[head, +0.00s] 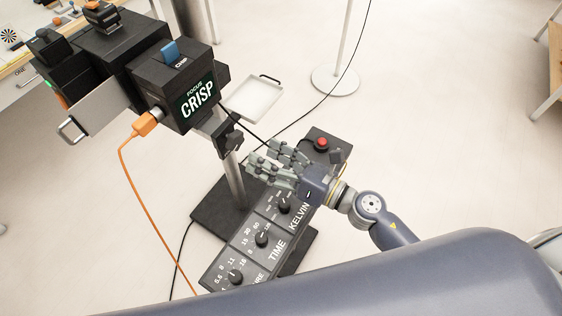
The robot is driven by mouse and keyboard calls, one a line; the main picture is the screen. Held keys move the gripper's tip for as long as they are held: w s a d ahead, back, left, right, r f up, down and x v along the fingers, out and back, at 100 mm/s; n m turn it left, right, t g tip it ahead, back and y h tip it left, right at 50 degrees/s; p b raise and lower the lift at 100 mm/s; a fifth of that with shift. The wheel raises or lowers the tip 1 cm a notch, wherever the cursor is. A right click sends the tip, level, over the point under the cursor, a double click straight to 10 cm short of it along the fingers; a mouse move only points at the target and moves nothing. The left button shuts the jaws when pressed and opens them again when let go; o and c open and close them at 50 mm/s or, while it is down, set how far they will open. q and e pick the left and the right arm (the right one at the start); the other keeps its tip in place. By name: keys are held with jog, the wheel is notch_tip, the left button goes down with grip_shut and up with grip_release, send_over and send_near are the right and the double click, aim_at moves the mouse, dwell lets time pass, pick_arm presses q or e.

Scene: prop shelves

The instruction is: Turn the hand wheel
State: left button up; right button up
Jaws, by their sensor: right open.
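No hand wheel shows clearly. A black camera-like device (174,82) with a "FOCUS CRISP" label stands on a pole at the upper left. The dials are a lower knob (236,276), a middle knob (262,240) and an upper knob (284,206). My right gripper (263,154) is open, with its fingers spread and pointing left over the panel's upper part. It appears empty, and I cannot tell whether it touches anything. My left gripper is not in view.
A red button (321,143) sits at the panel's far end. A small white tray (255,97) is beside the device. An orange cable (148,205) hangs from it. A round stand base (335,80) is behind.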

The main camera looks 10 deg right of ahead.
jog(key=shift+v, duration=1.85)
